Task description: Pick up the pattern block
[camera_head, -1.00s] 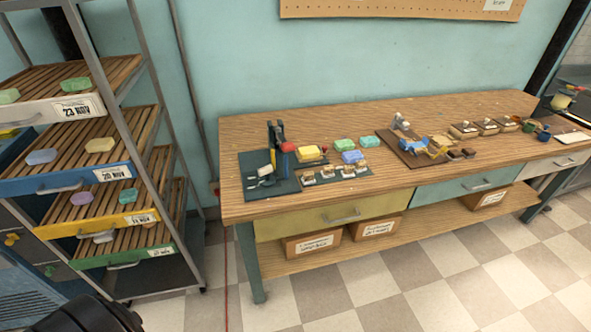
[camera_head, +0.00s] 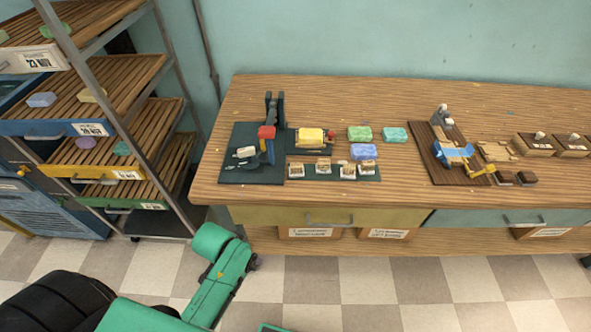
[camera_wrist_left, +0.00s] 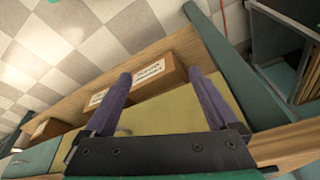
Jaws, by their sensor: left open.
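Several small pale-topped blocks (camera_head: 324,165) stand in a row on a dark green mat at the front of the wooden workbench (camera_head: 400,195). Their patterns are too small to read, and I cannot tell which thing is the pattern block. My left gripper (camera_wrist_left: 160,75) is open and empty in the left wrist view, its two purple fingers apart. It faces the bench's yellow drawer front and the lower shelf, with no block between the fingers. My green left arm shows at the bottom left of the head view, below and in front of the bench. My right gripper is not in view.
A dark press with a red part (camera_head: 266,132) stands left of the blocks. Yellow (camera_head: 311,136), green (camera_head: 359,133) and blue (camera_head: 364,152) soaps lie behind them. A brown board (camera_head: 425,150) with tools lies right. A slatted rack (camera_head: 110,140) stands left of the bench.

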